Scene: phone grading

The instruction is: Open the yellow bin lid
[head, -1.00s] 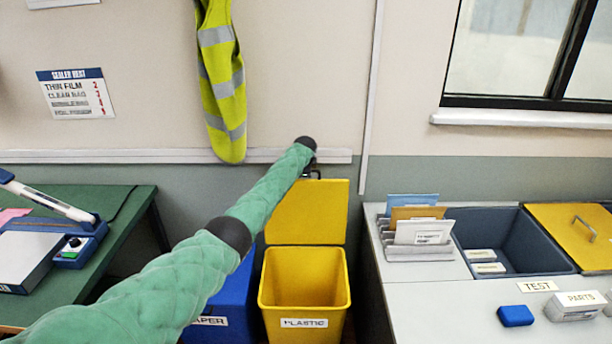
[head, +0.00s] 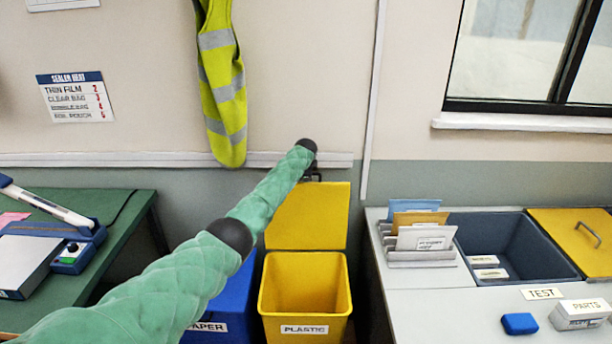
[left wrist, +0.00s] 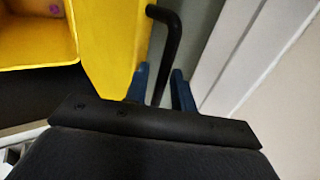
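The yellow bin (head: 305,325), labelled PLASTIC, stands on the floor with its mouth uncovered. Its yellow lid (head: 308,220) stands raised behind the mouth, close to the wall. In the left wrist view the lid (left wrist: 112,45) is beside a black bar handle (left wrist: 168,50). My left gripper (left wrist: 160,72) has its two blue fingers apart on either side of the handle, with a gap visible on one side. In the head view my left arm mostly hides this gripper at the lid's top edge. My right gripper is in neither view.
A blue PAPER bin (head: 232,300) stands left of the yellow bin, partly behind my arm. A green table (head: 120,225) is at left. A grey counter (head: 430,305) with a file rack (head: 420,255) is at right. A hi-vis vest (head: 222,90) hangs above.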

